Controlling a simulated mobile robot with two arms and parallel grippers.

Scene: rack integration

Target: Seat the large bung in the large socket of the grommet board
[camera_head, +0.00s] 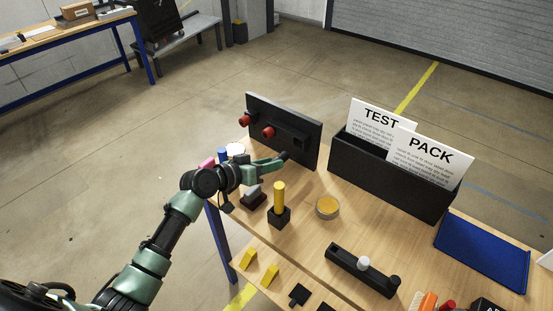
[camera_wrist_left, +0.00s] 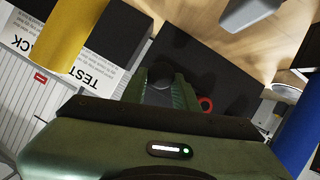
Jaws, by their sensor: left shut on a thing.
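The grommet board (camera_head: 310,150) is a black upright panel at the back left of the table. Two red round pieces (camera_head: 268,132) stick out of its left and middle, and a dark block-like fitting sits at its right. My left gripper (camera_head: 284,158) is in front of the board's lower right. In the left wrist view its green fingers (camera_wrist_left: 166,92) are shut on a dark round thing, likely the large bung (camera_wrist_left: 170,76), in front of the black board (camera_wrist_left: 215,70). A red ring shows beside the fingers. I cannot tell whether the bung touches the board. My right gripper is out of view.
A yellow post in a black base (camera_head: 278,205) and a shallow round dish (camera_head: 327,208) stand near my left gripper. A black bin with TEST and PACK cards (camera_head: 390,175) is right of the board. A blue tray (camera_head: 482,250) lies farther right.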

